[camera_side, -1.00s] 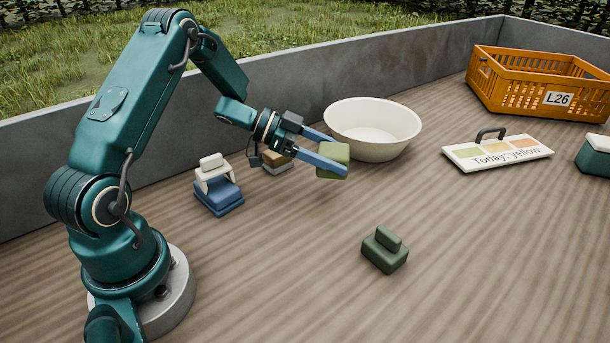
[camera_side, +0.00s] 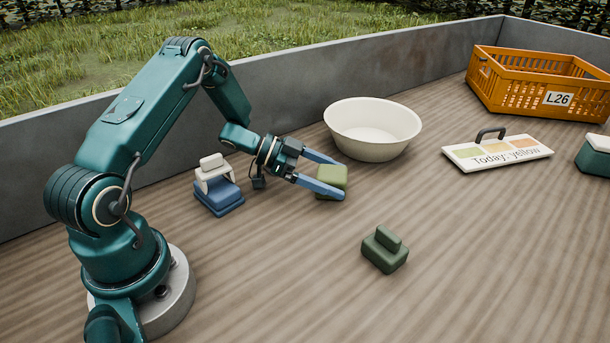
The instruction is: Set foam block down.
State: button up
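The foam block (camera_side: 332,181) is olive green and sits low between the fingers of my gripper (camera_side: 343,181). It appears to rest on the wooden surface, roughly level. The far finger shows along the block's back edge out to its tip, and the near finger covers part of its front lower side. The fingers look slightly spread around the block, though any gap is very small in this view.
A cream bowl (camera_side: 372,145) stands behind the gripper. A white-and-blue stack (camera_side: 218,188) is to the left, a dark green block (camera_side: 385,250) in front. A sign (camera_side: 497,152) and an orange crate (camera_side: 540,85) are to the right. The front right is clear.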

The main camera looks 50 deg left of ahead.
jog(key=shift+a+r, duration=0.1)
jog(key=shift+r, duration=0.1)
jog(key=v, duration=0.4)
jog(key=shift+s+a, duration=0.2)
jog(key=shift+a, duration=0.05)
notch_tip(320, 180, up, 7)
notch_tip(320, 180, up, 13)
jog(key=n+t+y, duration=0.4)
jog(key=n+y, duration=0.3)
jog(key=y, duration=0.5)
send_over(320, 170)
jog(key=a, duration=0.4)
jog(key=s+d+f+g+h, duration=0.1)
jog(key=s+d+f+g, duration=0.1)
jog(key=s+d, duration=0.2)
jog(key=s+d+f+n+g, duration=0.1)
jog(key=s+d+f+g, duration=0.1)
jog(key=s, duration=0.8)
jog(key=s+d+f+n+g+h, duration=0.1)
jog(key=s+d+f+g, duration=0.2)
jog(key=s+d, duration=0.3)
jog(key=shift+s+g+h, duration=0.3)
jog(key=shift+s+g, duration=0.1)
jog(key=shift+s, duration=0.25)
